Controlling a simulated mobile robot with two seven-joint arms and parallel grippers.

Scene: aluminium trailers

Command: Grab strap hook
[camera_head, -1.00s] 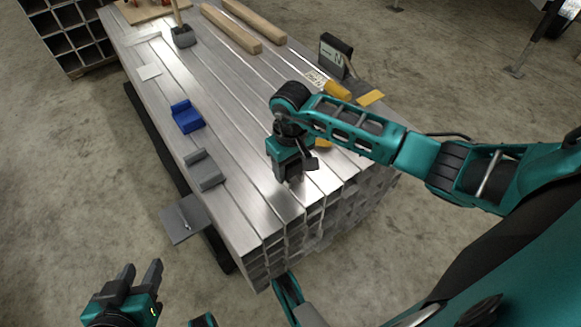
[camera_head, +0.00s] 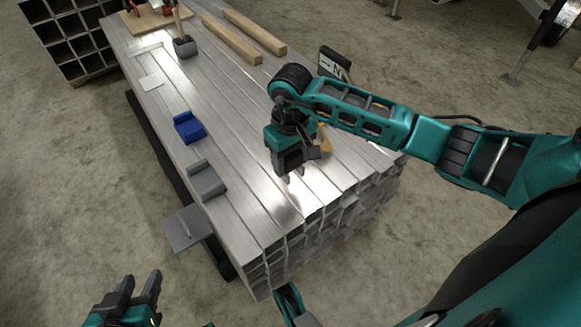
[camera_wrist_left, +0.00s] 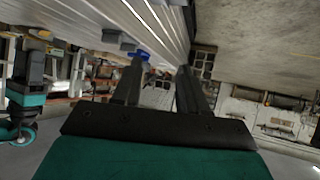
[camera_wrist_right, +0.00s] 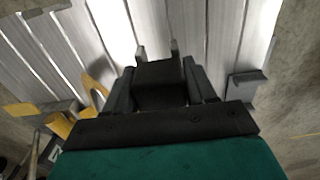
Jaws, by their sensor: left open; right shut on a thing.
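My right gripper (camera_head: 287,172) hangs over the near part of the aluminium tube stack (camera_head: 240,195). It is shut on a dark block with two short grey prongs (camera_wrist_right: 160,82), which looks like the strap hook. The prongs point down toward the tubes in the head view; I cannot tell whether they touch. In the right wrist view the block sits between both fingers, its rear hidden by the gripper. My left gripper (camera_head: 141,277) is open and empty, low at the left, off the stack's near end. Its two fingers also show apart in the left wrist view (camera_wrist_left: 158,78).
A grey bracket (camera_head: 207,183) and a blue bracket (camera_head: 189,128) lie along the stack's left edge. A grey plate (camera_head: 187,230) juts out there. A yellow loop (camera_wrist_right: 97,92) is left of the right gripper in its wrist view. Wooden bars (camera_head: 232,42) lie farther back.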

